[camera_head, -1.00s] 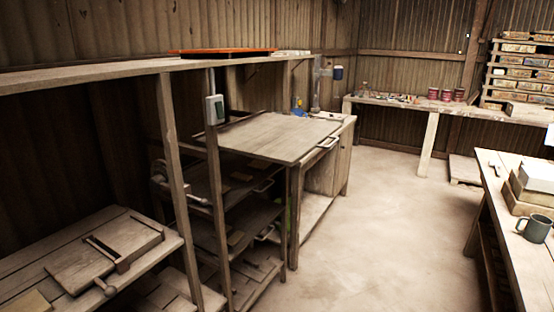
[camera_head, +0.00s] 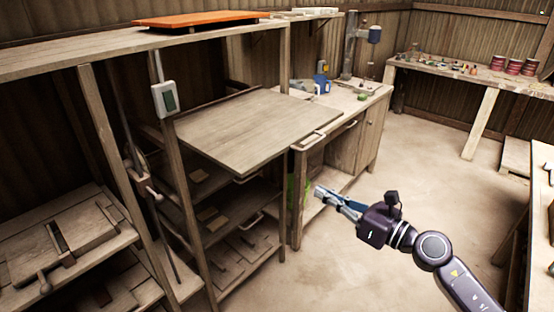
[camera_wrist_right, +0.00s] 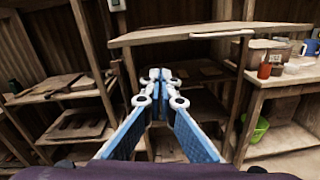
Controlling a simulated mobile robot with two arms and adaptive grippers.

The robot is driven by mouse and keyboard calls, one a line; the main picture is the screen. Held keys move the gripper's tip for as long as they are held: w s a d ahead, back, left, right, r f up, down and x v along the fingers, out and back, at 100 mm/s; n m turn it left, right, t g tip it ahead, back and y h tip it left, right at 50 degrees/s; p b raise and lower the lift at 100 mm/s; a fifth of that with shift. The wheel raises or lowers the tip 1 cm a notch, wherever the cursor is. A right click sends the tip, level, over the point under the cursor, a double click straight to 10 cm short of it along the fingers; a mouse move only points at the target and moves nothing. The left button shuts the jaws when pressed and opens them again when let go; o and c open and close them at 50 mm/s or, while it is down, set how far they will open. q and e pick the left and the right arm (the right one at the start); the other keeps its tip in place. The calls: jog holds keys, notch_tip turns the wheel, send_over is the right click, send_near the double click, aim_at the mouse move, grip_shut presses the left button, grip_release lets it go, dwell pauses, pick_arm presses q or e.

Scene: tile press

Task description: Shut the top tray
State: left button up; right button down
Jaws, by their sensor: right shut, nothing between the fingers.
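My right gripper (camera_head: 322,191) is shut and empty in the head view, in front of the rack, lower and to the right of the tray. In the wrist view the blue fingers (camera_wrist_right: 160,78) point at the rack below the tray. My left gripper is not in view.
Lower trays (camera_head: 240,220) sit inside the rack. A wooden cabinet (camera_head: 368,135) stands right of it, with a green bin (camera_wrist_right: 260,130) low beside it. A long shelf holds an orange board (camera_head: 200,19). The floor in front is clear.

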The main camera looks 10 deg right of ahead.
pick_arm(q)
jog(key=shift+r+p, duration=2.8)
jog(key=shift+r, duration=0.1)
pick_arm(e)
jog(key=w+a+r+n, duration=0.2)
jog(key=w+a, duration=0.8)
jog(key=shift+r, duration=0.3)
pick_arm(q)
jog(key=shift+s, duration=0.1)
pick_arm(e)
jog(key=shift+w, duration=0.15)
